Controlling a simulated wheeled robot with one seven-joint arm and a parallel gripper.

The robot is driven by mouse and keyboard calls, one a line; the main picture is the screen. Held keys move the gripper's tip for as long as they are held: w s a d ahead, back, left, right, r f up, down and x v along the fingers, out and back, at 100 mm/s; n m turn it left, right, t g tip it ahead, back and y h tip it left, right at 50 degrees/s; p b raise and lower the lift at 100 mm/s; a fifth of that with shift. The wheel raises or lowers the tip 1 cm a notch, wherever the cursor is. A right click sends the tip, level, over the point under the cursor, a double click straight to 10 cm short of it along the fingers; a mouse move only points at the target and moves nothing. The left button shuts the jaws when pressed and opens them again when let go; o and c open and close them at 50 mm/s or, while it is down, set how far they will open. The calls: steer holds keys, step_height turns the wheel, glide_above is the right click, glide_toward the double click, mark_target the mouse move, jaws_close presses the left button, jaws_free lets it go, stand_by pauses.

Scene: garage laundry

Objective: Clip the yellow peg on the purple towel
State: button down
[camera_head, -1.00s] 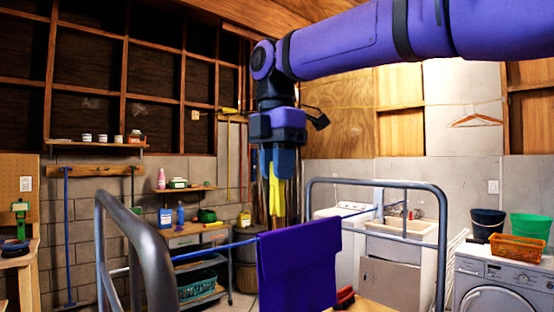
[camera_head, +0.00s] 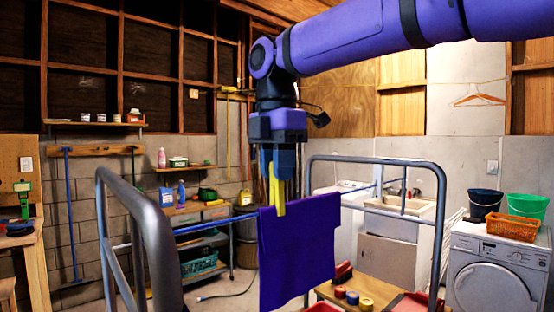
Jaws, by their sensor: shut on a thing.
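The purple towel (camera_head: 300,255) hangs folded over a blue line (camera_head: 215,237) between grey metal rails. The yellow peg (camera_head: 276,188) points downward, and its lower end overlaps the towel's top edge near the left corner in the head view. I cannot tell whether it straddles the towel or is in front of it. My gripper (camera_head: 277,172) points down above the towel's top left part, shut on the upper part of the peg. The fingers partly hide the peg.
Curved grey metal rails stand at the left (camera_head: 150,235) and right (camera_head: 437,215). A low wooden table (camera_head: 345,305) with coloured rolls (camera_head: 353,298) is below right. A washing machine (camera_head: 495,270) carries an orange basket (camera_head: 513,228). Shelves stand behind left.

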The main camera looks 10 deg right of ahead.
steer(key=shift+f, duration=1.3)
steer(key=c, duration=0.9)
jaws_free()
steer(key=shift+r, duration=0.1)
step_height(320, 180, up, 11)
steer(key=shift+f, duration=0.15)
steer(key=s+d+f+m+t, duration=0.1)
steer(key=s+d+f+m, duration=0.3)
steer(key=d+m, duration=0.25)
steer(key=s+d+f+m+t, duration=0.25)
steer(key=d+f+m, duration=0.2)
steer(key=d, duration=0.35)
steer(key=s+d+f+m+t, duration=0.1)
steer(key=s+d+f+m, duration=0.3)
steer(key=s+f+m, duration=0.2)
steer(key=s+d+f+m+t, duration=0.1)
steer(key=s+d+f+m, duration=0.4)
steer(key=f, duration=0.4)
steer(key=s+m, duration=0.1)
steer(key=m, duration=0.1)
steer(key=shift+s+d+f+m, duration=0.2)
steer(key=shift+s+f+m, duration=0.05)
steer(key=shift+f+m, duration=0.15)
